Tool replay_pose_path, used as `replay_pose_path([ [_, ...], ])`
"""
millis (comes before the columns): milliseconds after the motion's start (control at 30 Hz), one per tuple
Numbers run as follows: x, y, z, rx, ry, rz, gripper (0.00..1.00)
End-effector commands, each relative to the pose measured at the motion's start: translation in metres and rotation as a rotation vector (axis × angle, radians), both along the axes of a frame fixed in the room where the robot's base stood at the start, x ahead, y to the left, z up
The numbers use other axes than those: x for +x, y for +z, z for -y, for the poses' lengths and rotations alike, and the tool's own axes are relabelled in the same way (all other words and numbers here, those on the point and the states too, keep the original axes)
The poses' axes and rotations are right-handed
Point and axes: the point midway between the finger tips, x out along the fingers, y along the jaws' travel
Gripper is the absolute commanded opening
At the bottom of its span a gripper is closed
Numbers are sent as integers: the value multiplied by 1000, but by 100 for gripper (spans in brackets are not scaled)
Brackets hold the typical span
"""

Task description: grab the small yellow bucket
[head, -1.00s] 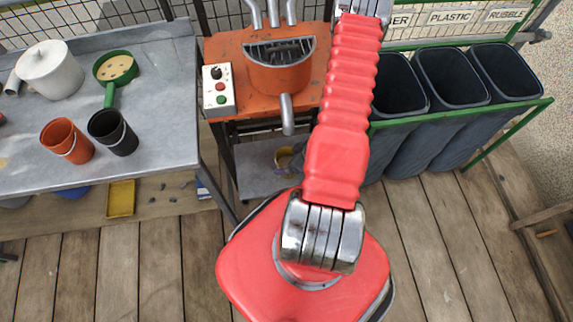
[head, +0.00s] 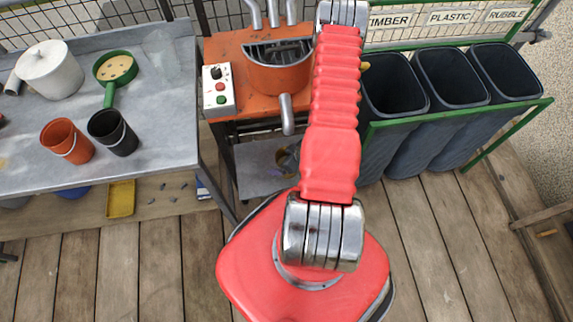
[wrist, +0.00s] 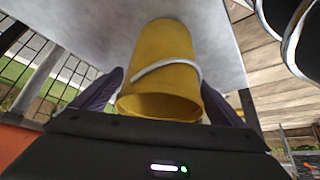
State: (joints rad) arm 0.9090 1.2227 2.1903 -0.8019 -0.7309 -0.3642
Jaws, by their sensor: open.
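My gripper (wrist: 160,92) is open, with one dark finger at each side of the bucket. The bucket lies between and beyond the fingers. I cannot tell whether either finger touches it.
The orange machine (head: 279,74) with its spout stands above the shelf (head: 255,180). Dark bins (head: 395,90) in a green frame stand to the right. The grey table (head: 160,110) at left bears an orange bucket (head: 66,141) and a black bucket (head: 112,132).

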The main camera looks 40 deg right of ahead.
Motion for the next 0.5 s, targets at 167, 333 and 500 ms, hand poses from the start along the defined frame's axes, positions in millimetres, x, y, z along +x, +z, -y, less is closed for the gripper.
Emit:
replay_pose_path([
  [167,0,0,0,0,0,0,93],
  [333,0,0,0,-1,1,0,93],
  [500,0,0,0,-1,1,0,93],
])
